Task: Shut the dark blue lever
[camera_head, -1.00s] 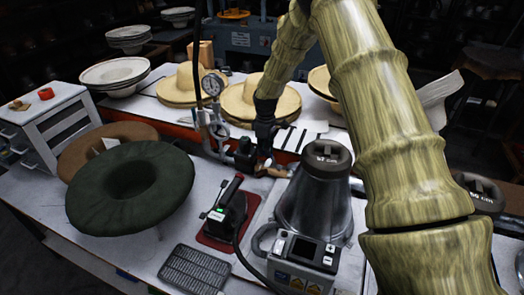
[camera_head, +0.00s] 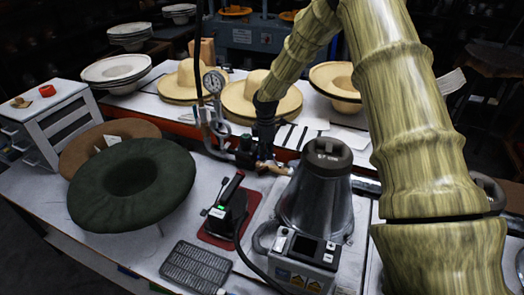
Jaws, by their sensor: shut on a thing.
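My gripper (camera_head: 265,152) is dark and points down at the pipe and valve assembly behind the grey metal cone. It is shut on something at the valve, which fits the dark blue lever. The lever itself is hidden by the fingers and too dark to pick out, so I cannot tell its angle. A brass-coloured pipe end (camera_head: 278,168) shows just right of the fingertips. The round pressure gauge (camera_head: 214,82) stands on the pipework to the left of my gripper.
The grey cone (camera_head: 315,195) and control box (camera_head: 301,262) stand close in front. An iron (camera_head: 229,208) on a red mat, a dark green hat (camera_head: 132,187) and a black grate (camera_head: 196,266) are to the left. Straw hats (camera_head: 268,97) lie behind.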

